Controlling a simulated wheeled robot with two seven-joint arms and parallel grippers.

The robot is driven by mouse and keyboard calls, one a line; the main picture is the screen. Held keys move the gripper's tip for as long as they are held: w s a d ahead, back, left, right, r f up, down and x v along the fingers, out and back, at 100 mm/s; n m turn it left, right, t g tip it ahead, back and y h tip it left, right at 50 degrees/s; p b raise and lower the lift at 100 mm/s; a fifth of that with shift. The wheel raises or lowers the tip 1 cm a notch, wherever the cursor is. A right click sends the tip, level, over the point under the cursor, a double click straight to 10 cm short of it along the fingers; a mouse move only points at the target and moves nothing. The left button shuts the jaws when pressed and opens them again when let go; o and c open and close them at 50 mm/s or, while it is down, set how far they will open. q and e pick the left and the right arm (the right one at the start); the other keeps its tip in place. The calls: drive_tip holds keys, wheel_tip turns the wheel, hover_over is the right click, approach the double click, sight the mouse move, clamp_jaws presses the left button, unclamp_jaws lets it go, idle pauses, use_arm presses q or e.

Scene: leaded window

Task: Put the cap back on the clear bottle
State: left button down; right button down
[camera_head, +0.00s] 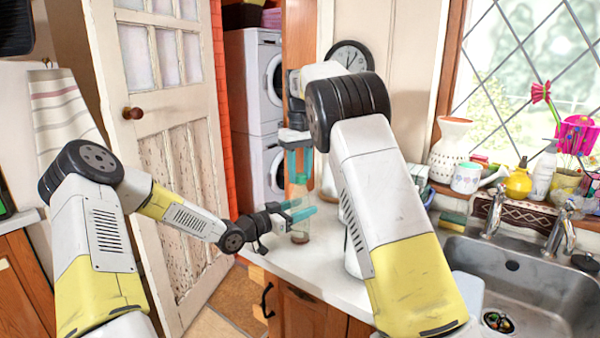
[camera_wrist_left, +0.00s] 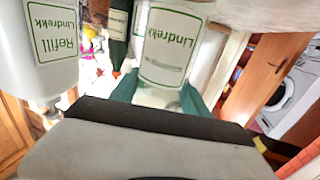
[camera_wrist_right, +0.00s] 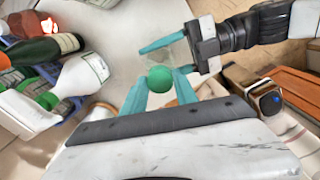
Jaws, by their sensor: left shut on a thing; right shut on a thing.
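The clear bottle (camera_head: 301,232) stands upright on the white counter. In the left wrist view the bottle (camera_wrist_left: 172,45) shows a "Lindrekk" label. My left gripper (camera_head: 299,213) is shut around its body from the side; its teal fingers also show in the right wrist view (camera_wrist_right: 178,56). My right gripper (camera_head: 298,168) points down directly over the bottle's top. It is shut on the green cap (camera_wrist_right: 159,79), which sits between its fingertips.
A white "Refill Lindrekk" bottle (camera_wrist_left: 52,45) stands near the clear bottle. A white bottle with a green cap (camera_wrist_right: 82,78) and a green bottle (camera_wrist_right: 45,48) are nearby. The sink (camera_head: 520,285) is at the right. Counter (camera_head: 325,275) in front of the bottle is clear.

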drive_tip(key=c, duration=0.9)
unclamp_jaws()
wheel_tip(320, 180, up, 8)
drive_tip(key=shift+f, duration=0.25)
use_arm(q)
drive_tip(key=shift+c, duration=2.3)
unclamp_jaws()
drive_tip(key=shift+a, duration=0.1)
